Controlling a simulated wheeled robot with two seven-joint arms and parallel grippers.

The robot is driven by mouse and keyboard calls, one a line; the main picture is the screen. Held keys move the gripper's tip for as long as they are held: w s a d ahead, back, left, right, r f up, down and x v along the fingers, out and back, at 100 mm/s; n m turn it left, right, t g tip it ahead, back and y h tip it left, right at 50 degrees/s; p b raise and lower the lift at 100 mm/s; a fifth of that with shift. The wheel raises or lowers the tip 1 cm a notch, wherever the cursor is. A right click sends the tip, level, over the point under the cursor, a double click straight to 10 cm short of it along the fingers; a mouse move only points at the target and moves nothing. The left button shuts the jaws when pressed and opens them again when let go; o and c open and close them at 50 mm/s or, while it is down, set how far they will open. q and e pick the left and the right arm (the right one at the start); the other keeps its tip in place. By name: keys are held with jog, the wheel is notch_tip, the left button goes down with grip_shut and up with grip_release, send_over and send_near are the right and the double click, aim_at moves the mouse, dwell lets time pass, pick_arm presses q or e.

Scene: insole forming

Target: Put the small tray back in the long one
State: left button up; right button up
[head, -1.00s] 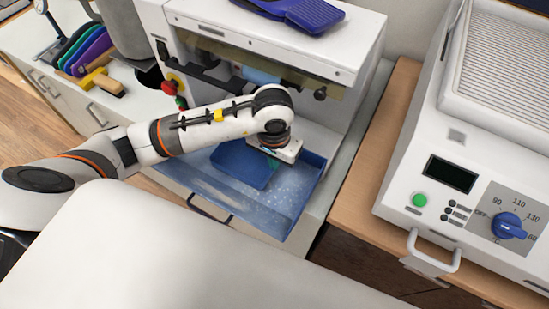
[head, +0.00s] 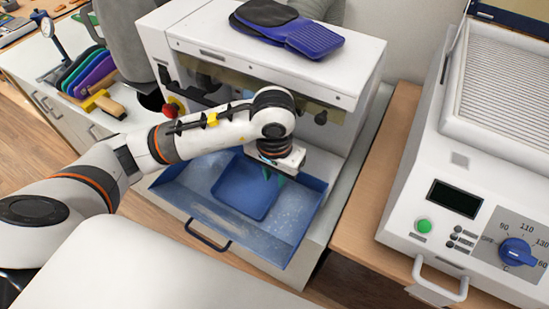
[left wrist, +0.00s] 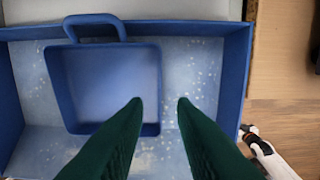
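The small blue tray (head: 240,190), square with low walls, lies inside the long blue tray (head: 302,222) under the machine. In the left wrist view the small tray (left wrist: 105,85) shows empty, with its loop handle at the top. It rests on the speckled floor of the long tray (left wrist: 232,75). My left gripper (head: 275,177) is above the right part of the small tray. Its green fingers (left wrist: 160,104) are apart with nothing between them. They appear over the small tray's right wall and the long tray's floor. My right gripper is not in view.
The white machine (head: 240,60) stands just behind and over the long tray. A heater unit with a dial (head: 515,252) stands at the right on a wooden top. Colored insole shapes (head: 88,72) stand at the left. Dark and blue pads (head: 310,38) lie on the machine.

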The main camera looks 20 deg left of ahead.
pick_arm(q)
notch_tip(320, 180, up, 8)
jog(key=shift+f+b, duration=0.25)
jog(key=shift+b, duration=0.15)
jog(key=shift+s, duration=0.1)
